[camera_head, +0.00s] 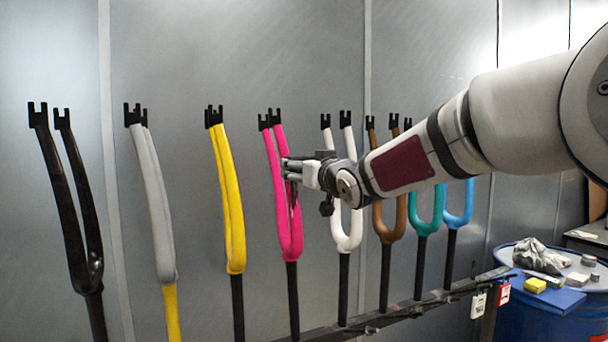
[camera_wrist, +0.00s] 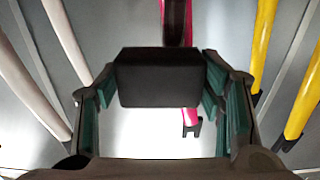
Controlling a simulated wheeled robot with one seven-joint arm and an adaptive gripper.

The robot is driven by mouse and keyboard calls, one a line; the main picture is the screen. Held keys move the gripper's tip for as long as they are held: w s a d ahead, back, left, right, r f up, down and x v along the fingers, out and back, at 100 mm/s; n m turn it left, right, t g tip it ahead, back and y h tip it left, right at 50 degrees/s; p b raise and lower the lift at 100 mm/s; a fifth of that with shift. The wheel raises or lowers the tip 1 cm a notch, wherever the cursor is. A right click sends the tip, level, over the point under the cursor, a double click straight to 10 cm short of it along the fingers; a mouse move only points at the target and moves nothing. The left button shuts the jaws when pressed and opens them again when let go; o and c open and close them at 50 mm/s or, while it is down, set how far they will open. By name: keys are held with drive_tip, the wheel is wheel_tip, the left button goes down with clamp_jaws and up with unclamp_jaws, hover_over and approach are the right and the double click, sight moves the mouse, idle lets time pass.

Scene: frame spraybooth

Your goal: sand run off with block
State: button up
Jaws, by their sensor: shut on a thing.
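A pink fork (camera_head: 288,225) stands upright in the row, its two legs pointing up to black dropouts. My gripper (camera_head: 296,170) is at the upper part of its right leg. In the wrist view my gripper (camera_wrist: 160,88) is shut on a dark block (camera_wrist: 158,78), with a green-lined finger at each side. Behind the block, the pink fork (camera_wrist: 190,116) shows partly, with a dark stretch above the block. The block hides the rest of that leg. I cannot tell whether the block touches the paint, and no paint run can be made out.
Black (camera_head: 72,215), grey (camera_head: 156,205) and yellow (camera_head: 229,200) forks stand left of the pink one. White (camera_head: 345,242), brown (camera_head: 387,232), teal (camera_head: 425,226) and blue (camera_head: 455,218) forks stand right, along a dark rail (camera_head: 400,312). A blue drum (camera_head: 560,322) holds a rag and yellow block.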

drive_tip(key=shift+w+a, duration=0.1)
drive_tip(key=shift+w, duration=0.1)
drive_tip(key=shift+w+f+b, duration=0.1)
drive_tip(key=shift+f+b, duration=0.6)
drive_tip(key=shift+f, duration=0.8)
drive_tip(key=shift+s+f+b, duration=0.15)
drive_tip(key=shift+f+b, duration=1.15)
drive_tip(key=shift+f, duration=1.7)
drive_tip(key=shift+s+f+b, duration=0.1)
drive_tip(key=shift+f+b, duration=1.2)
drive_tip(key=shift+f, duration=1.65)
drive_tip(key=shift+c, duration=1)
drive_tip(key=shift+s, duration=0.15)
drive_tip(key=p, duration=0.3)
approach(300, 226)
drive_tip(key=shift+w+a+r, duration=0.2)
drive_tip(key=shift+w+a, duration=0.15)
drive_tip(key=shift+w, duration=0.3)
